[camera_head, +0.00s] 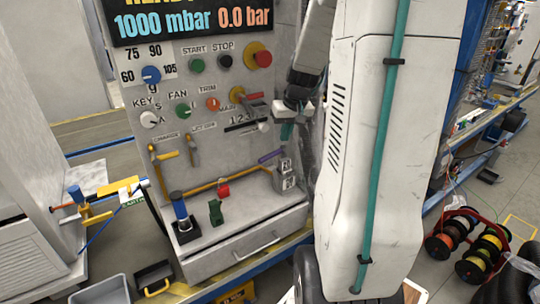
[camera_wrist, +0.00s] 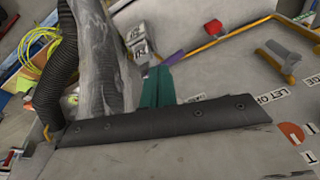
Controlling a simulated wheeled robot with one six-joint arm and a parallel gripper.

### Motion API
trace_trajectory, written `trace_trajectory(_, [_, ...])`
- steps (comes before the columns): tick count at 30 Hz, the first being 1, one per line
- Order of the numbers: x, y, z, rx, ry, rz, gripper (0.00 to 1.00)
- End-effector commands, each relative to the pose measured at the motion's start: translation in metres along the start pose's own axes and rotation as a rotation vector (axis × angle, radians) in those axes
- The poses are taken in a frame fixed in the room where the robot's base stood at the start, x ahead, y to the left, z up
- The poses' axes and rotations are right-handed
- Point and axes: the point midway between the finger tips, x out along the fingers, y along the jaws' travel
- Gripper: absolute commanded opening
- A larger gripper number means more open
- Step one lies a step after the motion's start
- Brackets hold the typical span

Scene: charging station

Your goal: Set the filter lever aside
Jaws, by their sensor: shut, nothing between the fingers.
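No part is marked as the filter lever, and I cannot tell which one it is. A purple handle-like piece (camera_head: 269,157) sits at the right end of the yellow pipe, beside small grey labelled blocks (camera_head: 286,175); it also shows in the wrist view (camera_wrist: 172,57). Two yellow levers (camera_head: 160,167) (camera_head: 192,152) stand on the panel to the left. My gripper (camera_head: 287,131) is shut and empty, in front of the panel's right side, above the grey blocks. Its teal fingers show in the wrist view (camera_wrist: 158,86), close to the purple piece in the picture; contact cannot be told.
The sloped panel carries knobs, buttons and a yellow pipe (camera_head: 205,187) with a red fitting (camera_head: 223,191). A blue-topped joystick (camera_head: 181,213) and a green piece (camera_head: 215,212) stand on its lower ledge. A grey bin (camera_head: 102,291) stands at lower left. Cable reels (camera_head: 470,243) are at right.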

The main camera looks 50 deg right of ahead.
Motion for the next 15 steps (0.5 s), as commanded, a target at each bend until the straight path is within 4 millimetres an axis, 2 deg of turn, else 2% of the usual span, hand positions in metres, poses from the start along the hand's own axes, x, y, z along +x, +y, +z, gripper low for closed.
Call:
trace_trajectory(3, [0.003, -0.003, 0.004, -0.220, 0.000, -0.009, 0.00])
trace_trajectory(6, [0.004, -0.003, 0.004, -0.343, 0.004, -0.009, 0.00])
trace_trajectory(11, [0.008, -0.003, 0.003, -0.416, 0.004, -0.009, 0.00])
trace_trajectory(15, [0.025, -0.003, 0.004, -0.417, 0.002, -0.011, 0.00])
